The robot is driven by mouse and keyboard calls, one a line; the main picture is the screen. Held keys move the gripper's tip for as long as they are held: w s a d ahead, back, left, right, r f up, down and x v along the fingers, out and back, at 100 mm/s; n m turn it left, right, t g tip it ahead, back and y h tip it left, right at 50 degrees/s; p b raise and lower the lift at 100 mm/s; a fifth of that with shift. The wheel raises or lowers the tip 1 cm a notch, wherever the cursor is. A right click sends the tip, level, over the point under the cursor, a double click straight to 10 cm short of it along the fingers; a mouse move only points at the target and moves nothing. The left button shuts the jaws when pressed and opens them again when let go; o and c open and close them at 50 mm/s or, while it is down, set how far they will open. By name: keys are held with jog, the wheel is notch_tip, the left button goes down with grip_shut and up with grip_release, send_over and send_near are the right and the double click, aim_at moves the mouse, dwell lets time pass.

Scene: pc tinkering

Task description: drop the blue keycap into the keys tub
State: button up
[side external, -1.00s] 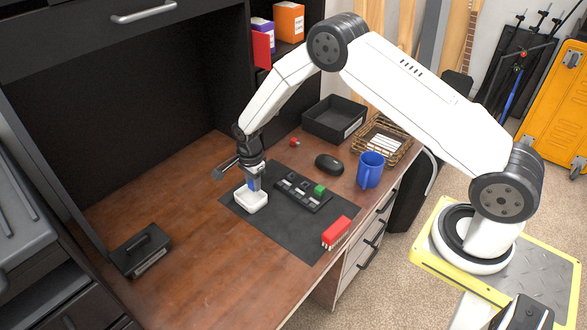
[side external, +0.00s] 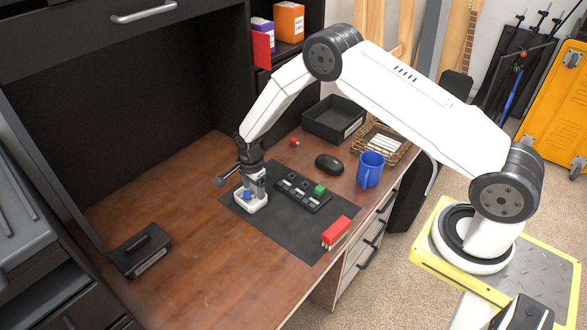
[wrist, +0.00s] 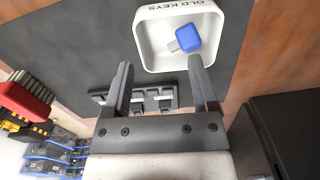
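The blue keycap (wrist: 187,38) lies inside the white keys tub (wrist: 152,40), whose wall reads "OLD KEYS". In the side view, the keycap (side external: 248,195) shows as a small blue patch at my gripper's fingers, and the tub (side external: 252,207) sits on the dark mat. My gripper (wrist: 160,68) is open, its two fingers wide apart with nothing between them. In the side view my gripper (side external: 250,190) points down, low over the tub, and partly hides it.
A black key strip with a green keycap (side external: 319,189) lies right of the tub on the mat (side external: 285,235). A red-topped brush (side external: 337,232), black mouse (side external: 329,164), blue mug (side external: 370,170), black tray (side external: 334,119) and wicker basket (side external: 395,150) stand farther right. The left desk is mostly clear.

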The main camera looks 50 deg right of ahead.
jog(key=shift+r, duration=0.15)
notch_tip(320, 180, up, 8)
jog(key=shift+f, duration=0.25)
dwell(0.6)
jog(key=shift+s, duration=0.1)
jog(key=s+r+n, duration=0.4)
jog(key=s+n, duration=0.2)
jog(key=s, duration=0.2)
jog(key=s+r+n+t, duration=0.1)
jog(key=s+r+n, duration=0.4)
jog(key=s, duration=0.3)
jog(key=s+d+r+n+t, duration=0.1)
jog(key=s+r+n, duration=0.3)
jog(key=s+n, duration=0.3)
jog(key=shift+s+r+n, duration=0.2)
jog(key=shift+s+n, duration=0.2)
jog(key=shift+s, duration=0.05)
